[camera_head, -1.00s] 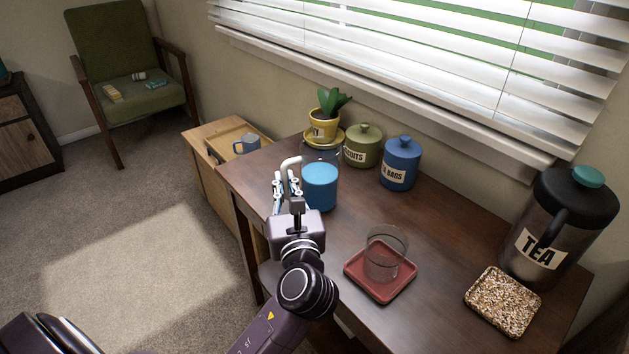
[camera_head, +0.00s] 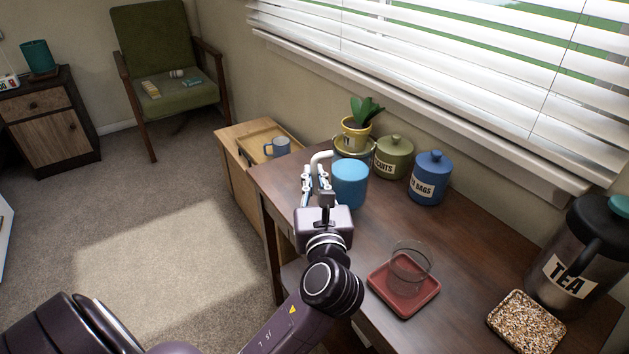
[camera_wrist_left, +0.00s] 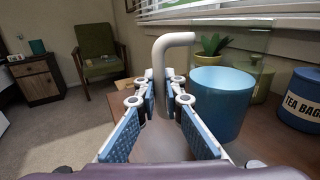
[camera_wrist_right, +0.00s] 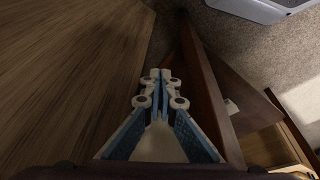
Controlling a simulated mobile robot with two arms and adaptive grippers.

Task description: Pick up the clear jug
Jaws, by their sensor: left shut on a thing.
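My left gripper (camera_head: 313,174) is shut on a pale, bent handle (camera_head: 318,160) at the left of the desk. The handle stands upright between the fingers in the left wrist view (camera_wrist_left: 161,88) and bends right at its top. It looks like the clear jug's handle. The jug's see-through body (camera_head: 354,148) is hard to make out around or behind a blue container (camera_head: 350,185). I cannot tell whether the jug touches the desk. My right gripper (camera_wrist_right: 160,75) has its fingertips together, with nothing visible between them, beside dark wood.
A clear glass (camera_head: 410,265) stands on a red tray (camera_head: 404,300). A potted plant (camera_head: 358,130), green canister (camera_head: 394,158) and blue canister (camera_head: 429,178) line the back. A tea urn (camera_head: 582,255) and speckled slab (camera_head: 526,322) are at right. The desk's middle (camera_head: 440,228) is bare.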

